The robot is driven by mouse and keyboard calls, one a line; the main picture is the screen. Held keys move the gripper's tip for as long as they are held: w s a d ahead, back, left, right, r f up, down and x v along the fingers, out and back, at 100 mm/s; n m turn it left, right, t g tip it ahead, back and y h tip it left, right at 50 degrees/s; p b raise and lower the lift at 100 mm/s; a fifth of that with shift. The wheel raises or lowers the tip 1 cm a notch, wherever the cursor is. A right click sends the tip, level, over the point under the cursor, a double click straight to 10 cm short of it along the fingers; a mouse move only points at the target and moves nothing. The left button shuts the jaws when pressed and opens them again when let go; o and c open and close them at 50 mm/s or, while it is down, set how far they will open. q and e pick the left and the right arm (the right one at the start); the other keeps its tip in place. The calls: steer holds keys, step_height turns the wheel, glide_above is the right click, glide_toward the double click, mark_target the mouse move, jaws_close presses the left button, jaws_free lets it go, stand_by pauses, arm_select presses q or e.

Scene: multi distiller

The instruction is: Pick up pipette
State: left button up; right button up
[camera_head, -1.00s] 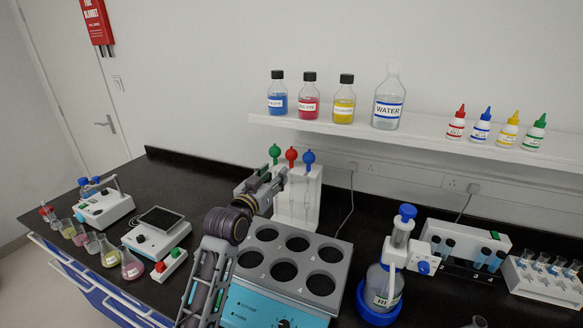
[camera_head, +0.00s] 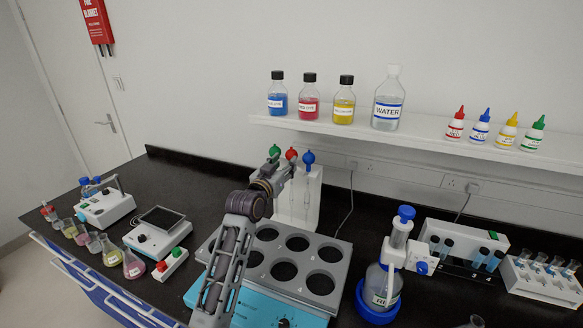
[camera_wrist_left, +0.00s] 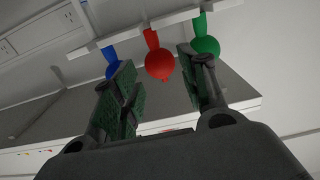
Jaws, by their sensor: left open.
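Three pipettes with a green bulb (camera_head: 275,150), a red bulb (camera_head: 292,154) and a blue bulb (camera_head: 308,158) hang in a white rack (camera_head: 314,192) at the back of the bench. My left gripper (camera_head: 282,168) is open in front of the rack and hides part of it. In the left wrist view the red bulb (camera_wrist_left: 160,64) shows between the open fingers of the gripper (camera_wrist_left: 162,82). The blue bulb (camera_wrist_left: 109,60) is beside the left finger, the green bulb (camera_wrist_left: 206,44) beside the right one. Contact cannot be told. My right gripper is out of view.
A heating block with round wells (camera_head: 303,265) sits below my left arm. A blue-based bottle dispenser (camera_head: 383,285) stands to its right. A shelf (camera_head: 420,144) with bottles hangs above. A balance (camera_head: 153,238) and several flasks stand at left.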

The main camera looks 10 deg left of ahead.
mark_target(289, 156)
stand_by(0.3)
arm_select(q)
steer(key=shift+w+d+r+p, duration=0.15)
steer(key=shift+w+r+p, duration=0.1)
steer(key=shift+w, duration=0.45)
steer(key=shift+w+d+r+p, duration=0.15)
steer(key=shift+w+p, duration=0.1)
steer(key=shift+w, duration=0.45)
steer(key=shift+w+d+f, duration=0.1)
steer(key=shift+w+d, duration=0.05)
steer(key=shift+w, duration=0.45)
steer(key=shift+w+d, duration=0.1)
steer(key=shift+w, duration=0.45)
steer(key=shift+c, duration=0.2)
steer(key=shift+c, duration=1.2)
steer(key=shift+r+p, duration=0.2)
steer(key=shift+p, duration=0.1)
